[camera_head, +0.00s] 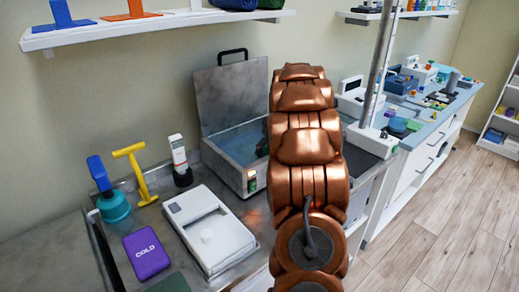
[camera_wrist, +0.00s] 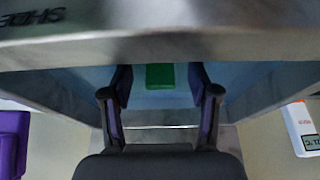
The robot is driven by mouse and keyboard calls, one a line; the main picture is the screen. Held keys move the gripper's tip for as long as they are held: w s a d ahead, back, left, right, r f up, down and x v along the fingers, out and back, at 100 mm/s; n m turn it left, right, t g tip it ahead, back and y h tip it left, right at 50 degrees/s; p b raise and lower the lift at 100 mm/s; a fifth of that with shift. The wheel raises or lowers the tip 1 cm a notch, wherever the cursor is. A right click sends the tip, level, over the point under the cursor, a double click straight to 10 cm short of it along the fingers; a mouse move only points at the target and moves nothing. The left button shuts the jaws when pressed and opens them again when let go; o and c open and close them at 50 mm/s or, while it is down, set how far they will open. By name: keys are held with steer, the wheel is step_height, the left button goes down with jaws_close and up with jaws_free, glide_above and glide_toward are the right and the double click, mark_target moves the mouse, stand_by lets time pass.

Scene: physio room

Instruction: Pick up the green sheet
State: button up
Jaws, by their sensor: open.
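The green sheet (camera_wrist: 165,76) shows in the wrist view as a small flat green patch. It lies over the light blue inside of the metal tank (camera_wrist: 255,90). My gripper (camera_wrist: 161,80) is open, with one dark finger on each side of the green patch. I cannot tell how far the fingertips are above it or whether they touch it. In the head view the tank (camera_head: 233,163) stands on the counter with its lid raised and bluish water inside. There my copper arm covers the tank's right part, and the gripper and the sheet are hidden.
A white box device (camera_head: 207,229), a purple COLD pack (camera_head: 147,254), a yellow T-shaped tool (camera_head: 137,172), a teal and blue tool (camera_head: 113,203) and a handheld meter (camera_head: 180,158) stand left of the tank. A shelf (camera_head: 160,24) hangs above. The tank walls surround my fingers closely.

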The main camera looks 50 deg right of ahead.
steer(key=shift+w+f, duration=0.25)
steer(key=shift+f, duration=0.3)
steer(key=shift+c, duration=0.4)
jaws_close()
steer(key=shift+r, duration=0.1)
